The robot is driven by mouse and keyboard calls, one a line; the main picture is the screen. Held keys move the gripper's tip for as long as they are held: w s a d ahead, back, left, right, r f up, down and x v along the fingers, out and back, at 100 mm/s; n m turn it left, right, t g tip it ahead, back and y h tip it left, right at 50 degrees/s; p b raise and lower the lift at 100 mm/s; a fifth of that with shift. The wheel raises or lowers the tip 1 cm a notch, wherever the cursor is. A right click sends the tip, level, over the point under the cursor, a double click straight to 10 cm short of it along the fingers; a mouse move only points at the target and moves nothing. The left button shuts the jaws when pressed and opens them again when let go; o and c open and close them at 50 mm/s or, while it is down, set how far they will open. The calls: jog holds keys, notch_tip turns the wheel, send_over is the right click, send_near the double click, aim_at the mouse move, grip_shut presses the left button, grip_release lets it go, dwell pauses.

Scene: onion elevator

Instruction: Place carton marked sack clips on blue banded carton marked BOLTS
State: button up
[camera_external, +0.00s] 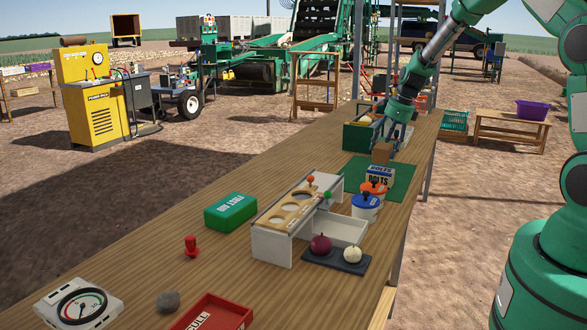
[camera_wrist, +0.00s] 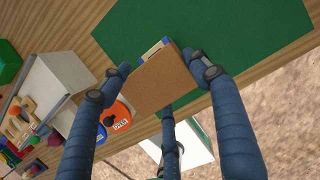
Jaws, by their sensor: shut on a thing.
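The small plain brown carton (camera_external: 381,153) is between the fingers of my gripper (camera_external: 394,140), which is shut on it. In the wrist view the brown carton (camera_wrist: 155,84) fills the space between my gripper's fingers (camera_wrist: 162,76); no marking on it is readable. The blue banded white carton marked BOLTS (camera_external: 379,176) stands upright on a green mat (camera_external: 405,178). The brown carton appears just above it; I cannot tell whether they touch. In the wrist view a blue and white edge of the BOLTS carton (camera_wrist: 151,49) shows past the brown carton, which hides most of it.
Orange-lidded (camera_external: 373,188) and blue-lidded (camera_external: 365,205) pots stand close in front of the BOLTS carton. A grey holder with a wooden top (camera_external: 293,207) is nearer, left. A green box (camera_external: 360,137) stands behind. The table's right edge (camera_external: 408,212) is near; the mat's right side is clear.

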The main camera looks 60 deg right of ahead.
aim_at(384, 155)
jog(key=shift+f, duration=0.1)
jog(key=shift+f+b, duration=0.6)
jog(key=shift+f, duration=1.05)
jog(key=o, duration=1.5)
jog(key=p+v, duration=0.3)
jog(key=v, duration=0.9)
